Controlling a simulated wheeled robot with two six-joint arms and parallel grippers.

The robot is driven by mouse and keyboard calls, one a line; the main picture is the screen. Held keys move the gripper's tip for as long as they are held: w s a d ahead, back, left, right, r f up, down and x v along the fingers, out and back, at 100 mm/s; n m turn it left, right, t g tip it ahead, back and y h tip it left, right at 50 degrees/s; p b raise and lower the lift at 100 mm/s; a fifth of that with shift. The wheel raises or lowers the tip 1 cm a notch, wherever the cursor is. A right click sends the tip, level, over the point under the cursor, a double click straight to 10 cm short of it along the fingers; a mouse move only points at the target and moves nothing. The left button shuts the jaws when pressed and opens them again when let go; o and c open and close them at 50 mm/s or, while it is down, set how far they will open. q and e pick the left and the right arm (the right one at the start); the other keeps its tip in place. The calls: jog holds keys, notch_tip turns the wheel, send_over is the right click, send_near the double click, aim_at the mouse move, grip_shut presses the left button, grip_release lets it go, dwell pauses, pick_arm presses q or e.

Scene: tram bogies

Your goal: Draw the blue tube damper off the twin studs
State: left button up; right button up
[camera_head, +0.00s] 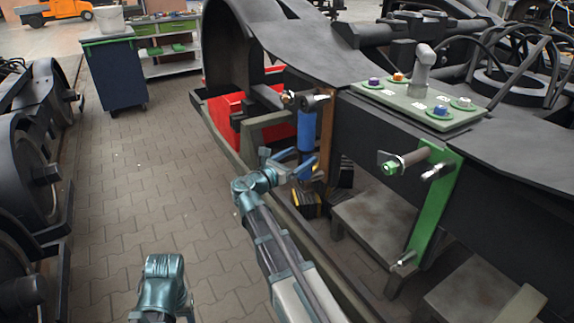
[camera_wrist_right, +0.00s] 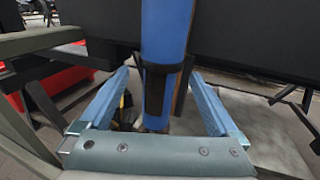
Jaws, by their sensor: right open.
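The blue tube damper (camera_head: 306,130) hangs upright beside the dark frame, its top eye (camera_head: 315,104) at a stud end near the frame's upper edge. Its lower end is hidden behind my right gripper in the head view. My right gripper (camera_head: 289,163) is open at the damper's lower part. In the right wrist view the blue tube (camera_wrist_right: 165,35) and its dark lower part (camera_wrist_right: 158,88) stand between my two spread fingers, with gaps showing on both sides. The lower stud cannot be made out. My left gripper's fingers are not seen; only part of that arm shows at the bottom.
A green bracket (camera_head: 436,205) with protruding pins stands to the right on the dark frame (camera_head: 365,130). A pale green plate (camera_head: 415,103) with coloured caps lies on top. A red box (camera_head: 225,115) sits behind the damper. Paved floor (camera_head: 150,190) is clear at left.

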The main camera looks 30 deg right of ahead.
aim_at(300, 155)
jog(key=shift+x, duration=2.05)
grip_shut()
jog(key=shift+r, duration=0.15)
jog(key=shift+a, duration=0.15)
jog(key=shift+s+a, duration=0.2)
jog(key=shift+a, duration=1.7)
jog(key=shift+s+a, duration=0.15)
jog(key=shift+a, duration=1.95)
